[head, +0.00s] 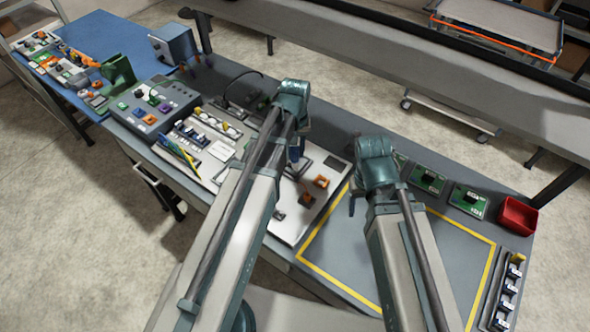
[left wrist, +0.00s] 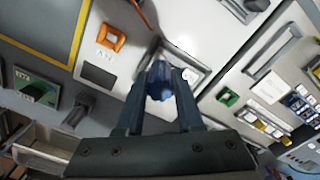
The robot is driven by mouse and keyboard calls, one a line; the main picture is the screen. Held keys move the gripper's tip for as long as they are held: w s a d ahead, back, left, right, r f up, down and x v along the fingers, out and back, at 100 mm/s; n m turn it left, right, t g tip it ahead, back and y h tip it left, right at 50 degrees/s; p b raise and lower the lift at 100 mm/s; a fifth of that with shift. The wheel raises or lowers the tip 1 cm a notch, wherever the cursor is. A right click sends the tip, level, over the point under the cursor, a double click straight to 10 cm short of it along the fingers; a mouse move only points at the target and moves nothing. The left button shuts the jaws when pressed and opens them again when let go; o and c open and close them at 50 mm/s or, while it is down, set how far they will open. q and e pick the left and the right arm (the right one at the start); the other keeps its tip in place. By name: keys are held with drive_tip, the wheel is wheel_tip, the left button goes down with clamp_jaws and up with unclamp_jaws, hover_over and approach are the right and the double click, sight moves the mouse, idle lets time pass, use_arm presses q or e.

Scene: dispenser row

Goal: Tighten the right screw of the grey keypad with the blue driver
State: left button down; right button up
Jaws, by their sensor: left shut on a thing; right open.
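My left gripper (head: 296,160) is over the white panel (head: 284,232) in the middle of the bench. In the left wrist view the left gripper (left wrist: 160,84) is shut on the blue driver (left wrist: 159,90), which points away from the camera toward the panel. A pale grey plate (left wrist: 187,58) lies just beyond the driver and may be the grey keypad; the driver and fingers cover part of it. I cannot make out its screws, nor whether the tip touches. My right gripper (head: 354,200) is open and empty near the yellow-outlined area, partly hidden by its arm.
Orange-framed parts (head: 321,182) sit on the panel beside the left gripper. Green circuit boards (head: 427,179) and a red bin (head: 517,215) stand at the right. A grey control box (head: 153,106) is at the left. The yellow-outlined area (head: 335,245) is mostly bare.

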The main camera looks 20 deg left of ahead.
use_arm(q)
drive_tip(key=n, duration=0.3)
drive_tip(key=shift+n, duration=0.3)
drive_tip(key=n, duration=1.2)
drive_tip(key=shift+w, duration=0.1)
drive_tip(key=shift+f+n, duration=0.25)
drive_tip(key=shift+n, duration=0.35)
drive_tip(key=shift+n+b, duration=0.3)
drive_tip(key=shift+n, duration=0.3)
